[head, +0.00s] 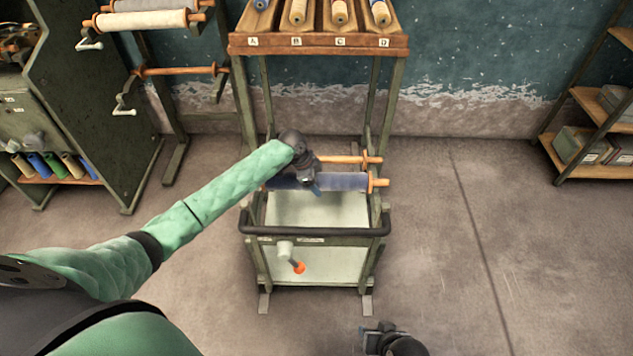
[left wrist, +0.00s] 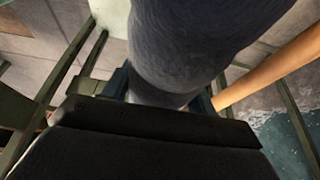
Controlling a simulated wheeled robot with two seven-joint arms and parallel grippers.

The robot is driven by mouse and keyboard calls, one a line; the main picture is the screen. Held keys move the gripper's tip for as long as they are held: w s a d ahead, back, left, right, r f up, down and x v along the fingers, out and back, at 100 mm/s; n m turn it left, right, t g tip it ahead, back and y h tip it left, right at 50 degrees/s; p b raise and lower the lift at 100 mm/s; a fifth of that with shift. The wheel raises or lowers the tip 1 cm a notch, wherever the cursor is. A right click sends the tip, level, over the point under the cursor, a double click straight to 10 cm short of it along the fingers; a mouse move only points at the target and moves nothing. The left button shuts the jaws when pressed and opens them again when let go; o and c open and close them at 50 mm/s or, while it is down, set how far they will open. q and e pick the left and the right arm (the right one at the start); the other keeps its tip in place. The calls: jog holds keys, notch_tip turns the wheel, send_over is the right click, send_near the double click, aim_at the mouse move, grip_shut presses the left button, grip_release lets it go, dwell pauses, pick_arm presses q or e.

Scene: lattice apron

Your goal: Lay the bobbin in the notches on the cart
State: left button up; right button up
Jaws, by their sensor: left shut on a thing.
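The bobbin (head: 345,182) is a blue-grey wound roll with a wooden end on its right. It lies level across the upper part of the green cart (head: 315,241). My left gripper (head: 311,186) is shut on it from above, left of its middle. In the left wrist view the roll (left wrist: 205,40) fills the top, between the dark fingers (left wrist: 165,100). The notches are hidden or too small to make out, so I cannot tell whether the bobbin's ends rest in them. My right gripper (head: 383,335) shows at the bottom edge, away from the cart; its jaws are unclear.
A bare wooden rod (head: 345,159) lies across the cart just behind the bobbin. A dark handlebar (head: 315,231) crosses the cart's front. A rack (head: 320,42) of spools labelled A to D stands above. The floor right of the cart is clear.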

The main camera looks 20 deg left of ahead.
pick_arm(q)
jog(key=shift+f+b, duration=0.5)
jog(key=shift+f, duration=0.8)
jog(key=shift+f, duration=0.45)
dwell(0.8)
jog(key=shift+f, duration=0.15)
dwell(0.6)
jog(key=o, duration=1.4)
